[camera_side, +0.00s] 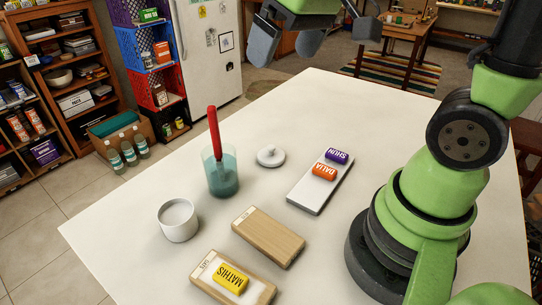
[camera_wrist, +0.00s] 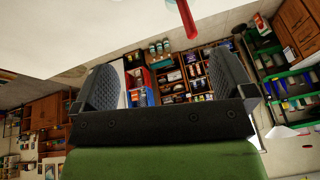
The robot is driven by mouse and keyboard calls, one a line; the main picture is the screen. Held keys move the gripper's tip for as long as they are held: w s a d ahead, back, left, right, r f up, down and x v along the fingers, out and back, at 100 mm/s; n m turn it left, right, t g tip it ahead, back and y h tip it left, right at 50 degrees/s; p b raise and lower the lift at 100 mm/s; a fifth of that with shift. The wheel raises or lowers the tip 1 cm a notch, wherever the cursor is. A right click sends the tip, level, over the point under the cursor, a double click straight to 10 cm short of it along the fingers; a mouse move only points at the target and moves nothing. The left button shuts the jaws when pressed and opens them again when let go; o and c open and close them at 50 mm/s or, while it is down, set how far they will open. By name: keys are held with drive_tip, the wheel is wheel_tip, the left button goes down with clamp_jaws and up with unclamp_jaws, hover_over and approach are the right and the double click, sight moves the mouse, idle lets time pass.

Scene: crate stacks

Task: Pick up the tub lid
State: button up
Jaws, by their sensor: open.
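The tub lid (camera_side: 270,156) is a small round white disc with a knob. It lies flat on the white table behind the middle, right of the teal cup. A round white tub (camera_side: 178,222) stands open at the table's left side. My gripper (camera_side: 313,38) is high above the table's far edge, well apart from the lid. Its jaws are spread and empty; both fingers also show in the wrist view (camera_wrist: 163,84). The lid does not show in the wrist view.
A teal see-through cup (camera_side: 222,178) holds a tall red-handled tool (camera_side: 214,130), near the lid. A white board (camera_side: 310,194) bears purple and orange blocks. Two wooden boards (camera_side: 268,237) lie in front, the nearer with a yellow block (camera_side: 230,278). The table's far right is clear.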

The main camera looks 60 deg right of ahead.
drive_tip(key=w+d+f+n+g, duration=0.1)
drive_tip(key=w+d+f+g, duration=0.15)
drive_tip(key=w+f, duration=0.25)
drive_tip(key=n+g, duration=0.2)
drive_tip(key=n, duration=0.1)
hover_over(269, 146)
drive_tip(key=shift+h, duration=0.3)
wheel_tip(269, 146, down, 14)
drive_tip(key=shift+r, duration=0.1)
wheel_tip(269, 146, down, 4)
drive_tip(key=shift+f, duration=0.25)
wheel_tip(269, 146, down, 6)
drive_tip(key=shift+r, duration=0.15)
drive_tip(key=shift+c, duration=0.5)
drive_tip(key=c, duration=0.8)
